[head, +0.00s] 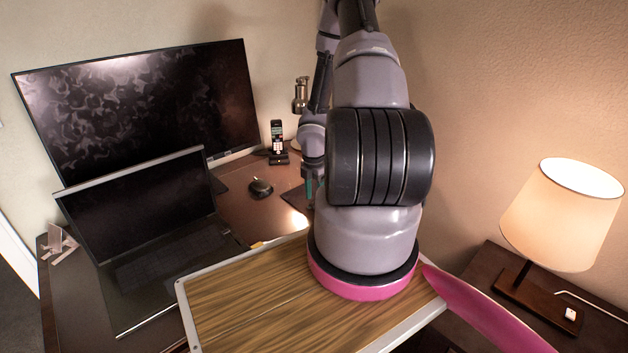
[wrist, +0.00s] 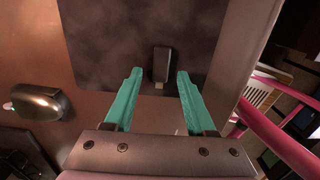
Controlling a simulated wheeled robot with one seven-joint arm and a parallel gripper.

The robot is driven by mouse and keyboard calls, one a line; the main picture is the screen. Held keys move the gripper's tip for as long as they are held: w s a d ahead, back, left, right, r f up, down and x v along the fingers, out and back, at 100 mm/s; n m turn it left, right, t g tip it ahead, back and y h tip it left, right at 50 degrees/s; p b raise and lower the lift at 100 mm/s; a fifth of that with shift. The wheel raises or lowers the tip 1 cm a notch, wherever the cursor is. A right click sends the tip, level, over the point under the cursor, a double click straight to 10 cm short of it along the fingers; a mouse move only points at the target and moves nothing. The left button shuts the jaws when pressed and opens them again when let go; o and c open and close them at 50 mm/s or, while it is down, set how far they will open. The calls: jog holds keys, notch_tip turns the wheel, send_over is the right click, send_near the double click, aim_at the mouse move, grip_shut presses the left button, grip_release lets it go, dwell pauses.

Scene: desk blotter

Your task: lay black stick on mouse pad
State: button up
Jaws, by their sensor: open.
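The black stick (wrist: 162,63) shows in the wrist view, with a lighter metal end toward me. It is over the dark mouse pad (wrist: 100,35), close to the pad's near edge, and appears to lie on it. My gripper (wrist: 160,73) is open, with one teal fingertip on each side of the stick and a visible gap on both sides. In the head view the mouse pad (head: 296,198) shows only in part beside my arm. A bit of teal finger (head: 309,189) shows there, and the stick is hidden.
A computer mouse (wrist: 38,102) sits left of the pad; it also shows in the head view (head: 261,187). A laptop (head: 140,205), a large monitor (head: 140,105) and a phone on its stand (head: 278,145) stand around the desk. A lit lamp (head: 565,215) is at the right.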

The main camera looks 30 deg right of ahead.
jog(key=s+a+r+m+t+h, duration=0.15)
jog(key=r+m, duration=0.25)
jog(key=r, duration=0.8)
jog(key=a+r+m, duration=0.2)
jog(key=r+m, duration=0.2)
jog(key=r, duration=0.7)
jog(key=s+a+r+m+t+h, duration=0.15)
jog(key=r+m, duration=0.35)
jog(key=r, duration=0.7)
jog(key=s+a+r+m+t+y, duration=0.4)
jog(key=s+a+r+m, duration=0.7)
jog(key=a+r, duration=0.3)
notch_tip(320, 180, up, 2)
jog(key=shift+s+a+r+y, duration=0.1)
jog(key=shift+s+a+y, duration=0.05)
jog(key=shift+s+y, duration=0.65)
